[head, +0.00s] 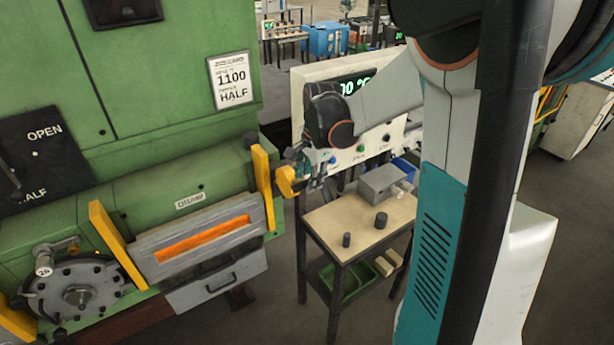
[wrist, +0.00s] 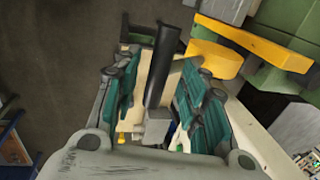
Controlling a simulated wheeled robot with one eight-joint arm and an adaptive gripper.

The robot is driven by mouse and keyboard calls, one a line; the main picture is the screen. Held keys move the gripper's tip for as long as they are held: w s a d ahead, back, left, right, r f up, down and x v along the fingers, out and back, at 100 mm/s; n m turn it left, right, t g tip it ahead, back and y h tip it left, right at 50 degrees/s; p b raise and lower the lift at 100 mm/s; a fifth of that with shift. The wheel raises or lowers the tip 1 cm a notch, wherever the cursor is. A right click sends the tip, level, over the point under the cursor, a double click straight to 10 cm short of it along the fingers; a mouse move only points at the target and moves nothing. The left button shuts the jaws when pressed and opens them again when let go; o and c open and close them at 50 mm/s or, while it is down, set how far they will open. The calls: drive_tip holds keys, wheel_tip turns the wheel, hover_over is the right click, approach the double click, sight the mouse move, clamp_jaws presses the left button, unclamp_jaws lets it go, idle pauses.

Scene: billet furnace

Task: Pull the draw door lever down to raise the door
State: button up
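The grey draw door (head: 200,238), with a glowing orange slot, is on the green furnace front between two yellow uprights. A blocky yellow part (head: 287,181), apparently the lever, is right of the right upright; it also seems to show in the wrist view (wrist: 214,58). My gripper (head: 308,168) is just right of it, over the near side of the control panel. In the wrist view my gripper (wrist: 160,88) has its teal fingers apart, with a black bar (wrist: 162,62), apparently the lever's grip, between them. Gaps show beside the bar; whether a finger touches it is unclear.
A small table (head: 330,215) with dark cylinders and a grey box stands below my gripper. A control panel (head: 300,95) with a green display is behind. An OPEN/HALF plate (head: 40,150) is at the left. Floor between furnace and table is clear.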

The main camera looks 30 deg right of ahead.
drive_tip(key=shift+w+f, duration=0.1)
drive_tip(key=shift+f, duration=0.4)
